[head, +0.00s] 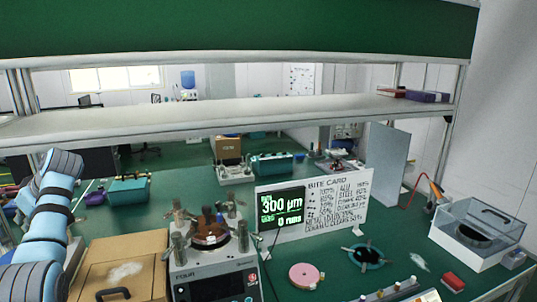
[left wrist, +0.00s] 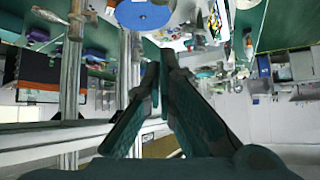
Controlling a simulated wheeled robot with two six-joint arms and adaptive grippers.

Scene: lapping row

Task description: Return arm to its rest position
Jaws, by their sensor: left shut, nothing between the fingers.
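My left arm (head: 49,210), with pale blue links and dark joints, rises at the left edge of the head view. Its gripper fingers cannot be made out there. In the left wrist view my left gripper (left wrist: 161,62) has its two dark fingers together at the tips, with nothing between them. It is raised clear of the bench and touches nothing that I can see. The wrist picture looks upside down, with the bench things along its top. My right gripper is in neither view.
A wooden box (head: 122,268) stands close to my left arm. Right of it are a lapping machine (head: 215,270), a bite card (head: 338,205), a pink disc (head: 304,276) and a clear case (head: 480,232). A shelf (head: 220,112) spans above the green bench.

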